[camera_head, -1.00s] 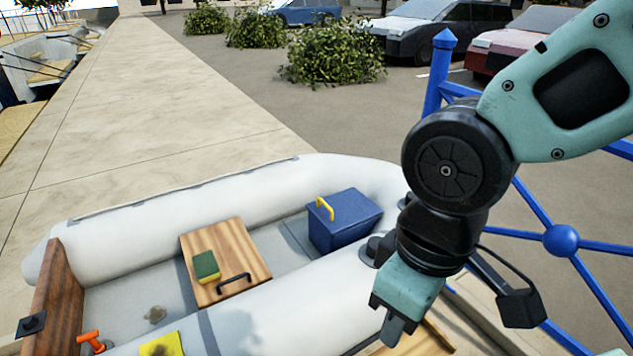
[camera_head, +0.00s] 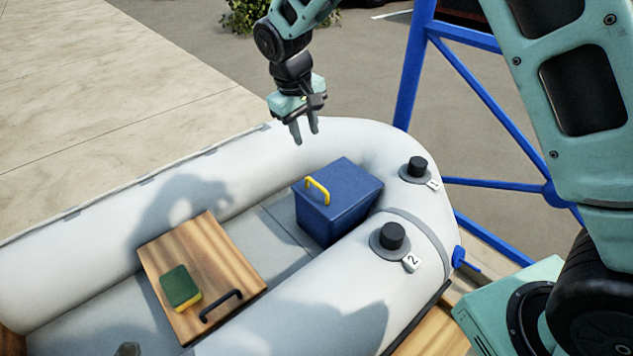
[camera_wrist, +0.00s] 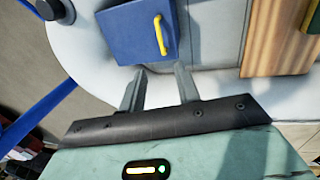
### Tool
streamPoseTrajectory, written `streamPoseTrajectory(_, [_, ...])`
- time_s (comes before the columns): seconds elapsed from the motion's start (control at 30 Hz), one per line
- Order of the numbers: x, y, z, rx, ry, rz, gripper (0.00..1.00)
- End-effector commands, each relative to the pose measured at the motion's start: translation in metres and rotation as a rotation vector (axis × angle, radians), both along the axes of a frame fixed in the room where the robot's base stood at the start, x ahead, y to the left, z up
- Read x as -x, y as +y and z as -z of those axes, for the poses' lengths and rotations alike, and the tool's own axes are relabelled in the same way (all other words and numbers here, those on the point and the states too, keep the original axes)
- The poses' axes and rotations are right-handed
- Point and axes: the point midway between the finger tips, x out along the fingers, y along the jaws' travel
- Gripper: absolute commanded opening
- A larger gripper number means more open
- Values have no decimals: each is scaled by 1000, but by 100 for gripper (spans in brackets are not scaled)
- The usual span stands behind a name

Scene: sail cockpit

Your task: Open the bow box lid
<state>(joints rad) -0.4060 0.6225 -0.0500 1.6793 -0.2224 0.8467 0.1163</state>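The blue bow box (camera_head: 338,207) sits at the bow end of the grey-white inflatable boat, with its lid shut. A yellow handle (camera_head: 317,190) stands on the lid. My gripper (camera_head: 306,138) is above the far tube, behind and a little left of the box, fingers pointing down. Its fingers are apart with nothing between them. In the wrist view, the box (camera_wrist: 137,34) and its yellow handle (camera_wrist: 160,35) are beyond the open fingers (camera_wrist: 159,82), and the gripper touches neither.
A wooden seat (camera_head: 220,258) with a green-yellow sponge (camera_head: 179,287) and a black handle (camera_head: 221,306) lies left of the box. Black valves marked 1 (camera_head: 416,168) and 2 (camera_head: 391,237) stand on the tube at right. A blue railing (camera_head: 413,80) stands behind.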

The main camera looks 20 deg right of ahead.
Motion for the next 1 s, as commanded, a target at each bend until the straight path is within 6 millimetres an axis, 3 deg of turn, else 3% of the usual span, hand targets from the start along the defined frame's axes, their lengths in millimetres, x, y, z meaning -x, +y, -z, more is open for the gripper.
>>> streamPoseTrajectory(0.17, [-3, -4, 18, 4, 2, 3, 32])
streamPoseTrajectory(0.8, [-11, -27, 142, 3, 3, 2, 32])
streamPoseTrajectory(1.0, [-14, -31, 164, 2, 0, 2, 32])
